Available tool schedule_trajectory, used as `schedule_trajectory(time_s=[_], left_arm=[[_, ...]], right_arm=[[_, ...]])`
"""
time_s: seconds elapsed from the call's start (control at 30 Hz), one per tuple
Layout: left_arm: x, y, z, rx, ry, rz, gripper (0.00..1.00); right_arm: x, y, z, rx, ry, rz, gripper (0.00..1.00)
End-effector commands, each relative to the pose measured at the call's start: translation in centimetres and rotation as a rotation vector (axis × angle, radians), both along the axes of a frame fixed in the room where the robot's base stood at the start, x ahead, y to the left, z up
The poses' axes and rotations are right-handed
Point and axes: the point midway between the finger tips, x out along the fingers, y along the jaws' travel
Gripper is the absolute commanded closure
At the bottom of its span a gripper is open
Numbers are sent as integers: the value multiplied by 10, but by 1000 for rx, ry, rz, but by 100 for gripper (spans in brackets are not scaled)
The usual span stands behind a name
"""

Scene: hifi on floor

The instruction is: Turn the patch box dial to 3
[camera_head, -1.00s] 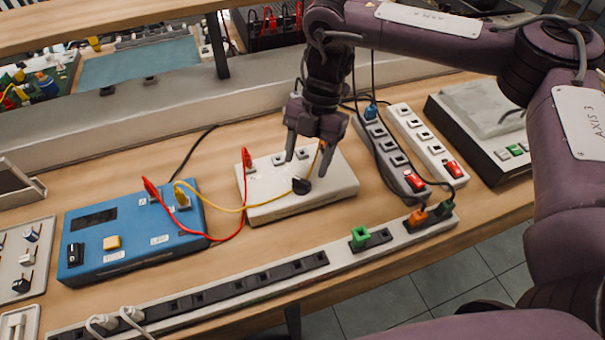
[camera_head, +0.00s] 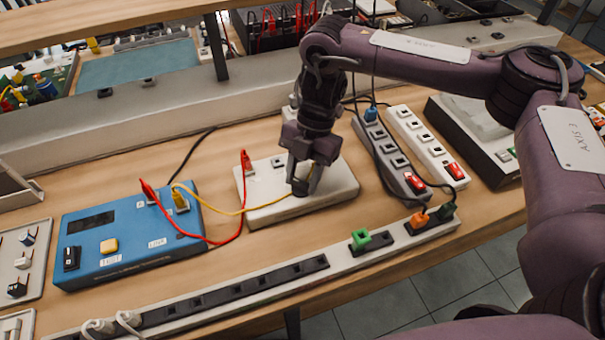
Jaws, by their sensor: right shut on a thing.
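The patch box (camera_head: 262,203) is a low off-white box on the wooden bench, with a red plug and a yellow lead at its top. Its black dial (camera_head: 299,190) sits on the top face, mostly hidden by my right gripper. My right gripper (camera_head: 302,183) points down over the box and is shut on the dial. The dial's pointer and any numbers around it cannot be read. My left gripper is not in view.
A blue test box (camera_head: 130,232) stands to the left, joined to the patch box by red and yellow leads. Two power strips (camera_head: 427,147) lie to the right. A long socket rail (camera_head: 240,288) runs along the front edge. A grey device (camera_head: 478,125) stands far right.

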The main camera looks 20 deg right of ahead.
Motion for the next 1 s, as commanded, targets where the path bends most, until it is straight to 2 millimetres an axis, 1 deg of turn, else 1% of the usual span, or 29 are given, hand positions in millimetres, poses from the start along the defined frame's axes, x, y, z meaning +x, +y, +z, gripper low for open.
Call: schedule_trajectory(time_s=[0.27,0.47,0.77,1.0], left_arm=[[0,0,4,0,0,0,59],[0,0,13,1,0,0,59],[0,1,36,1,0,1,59],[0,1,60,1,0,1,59]], right_arm=[[-1,0,1,1,2,-36,85],[-1,-1,2,1,3,-140,85],[-3,-2,4,1,4,-405,85],[-5,-2,5,1,3,-632,85]])
